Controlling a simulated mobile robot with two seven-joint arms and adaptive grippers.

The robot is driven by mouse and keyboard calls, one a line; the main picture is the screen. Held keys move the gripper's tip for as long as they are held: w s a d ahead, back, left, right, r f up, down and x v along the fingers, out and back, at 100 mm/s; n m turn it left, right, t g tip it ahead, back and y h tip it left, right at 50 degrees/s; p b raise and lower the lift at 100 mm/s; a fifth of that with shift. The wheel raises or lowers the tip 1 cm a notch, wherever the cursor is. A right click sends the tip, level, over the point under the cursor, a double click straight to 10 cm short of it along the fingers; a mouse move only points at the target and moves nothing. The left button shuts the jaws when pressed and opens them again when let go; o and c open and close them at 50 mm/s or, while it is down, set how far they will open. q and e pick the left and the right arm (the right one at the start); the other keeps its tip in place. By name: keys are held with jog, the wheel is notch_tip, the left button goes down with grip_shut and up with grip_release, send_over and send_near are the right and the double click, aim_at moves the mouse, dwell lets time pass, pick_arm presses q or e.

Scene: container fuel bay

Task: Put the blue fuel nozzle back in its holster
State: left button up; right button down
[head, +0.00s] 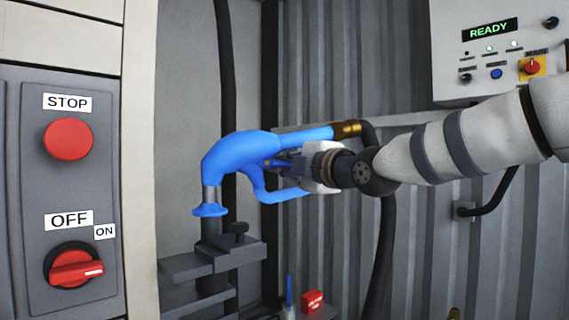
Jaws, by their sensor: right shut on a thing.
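The blue fuel nozzle (229,150) is held in the middle of the head view, with its spout side to the left and a brass fitting and black hose at its right end. A blue flared collar (210,210) sits below its left end. My right gripper (300,166) comes in from the right and is shut on the nozzle around its grip; the fingertips are partly hidden by the nozzle. A dark grey bracket (185,266), which looks like the holster, is on the wall below the nozzle. The nozzle appears above it; whether they touch is unclear. My left gripper is not in view.
At the left stands a panel with a red STOP button (68,139) and a red OFF/ON rotary switch (77,268). A control box (484,84) reading READY hangs at the upper right. A small red box (313,301) sits low. The black hose hangs behind my right gripper.

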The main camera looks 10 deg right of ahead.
jog(key=shift+f, duration=2.2)
jog(key=c, duration=1.7)
grip_release()
jog(key=v, duration=0.7)
jog(key=shift+s, duration=0.25)
